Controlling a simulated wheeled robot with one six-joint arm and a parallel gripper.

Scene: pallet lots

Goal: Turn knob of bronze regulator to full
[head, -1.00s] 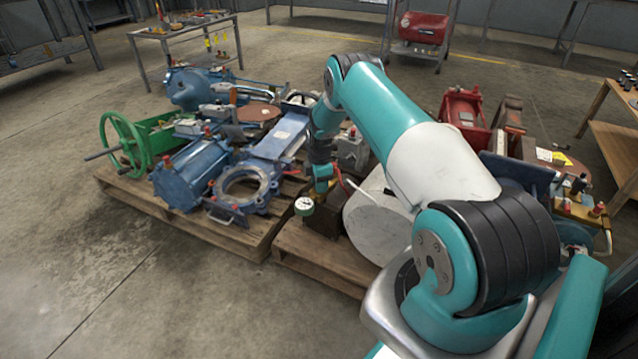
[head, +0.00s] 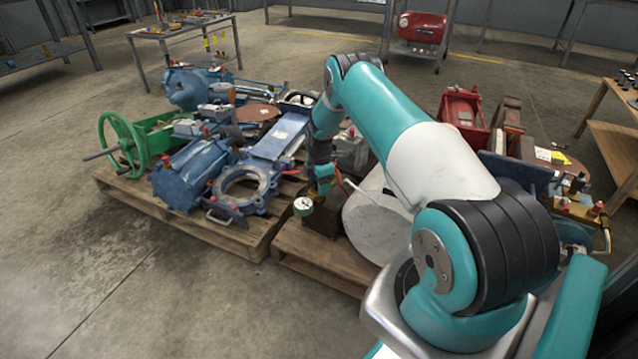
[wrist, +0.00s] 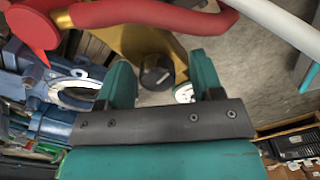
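The bronze regulator (wrist: 140,38) shows in the wrist view as a gold-coloured body with a dark round knob (wrist: 157,72) that has a pale mark on its face. A white gauge (wrist: 184,92) is beside the knob, partly hidden by my right finger. My gripper (wrist: 160,65) is open, with the knob showing in the gap between its two teal fingers. I cannot tell whether the fingers touch it. In the head view, my gripper (head: 322,184) points down above the green-rimmed gauge (head: 303,206); the knob is hidden there.
A red hose (wrist: 150,13) crosses close to the regulator in the wrist view. A large pale disc (head: 375,228) is just right of my gripper. A blue ring-shaped valve (head: 243,187) lies on the left pallet (head: 225,236). The concrete floor in front is clear.

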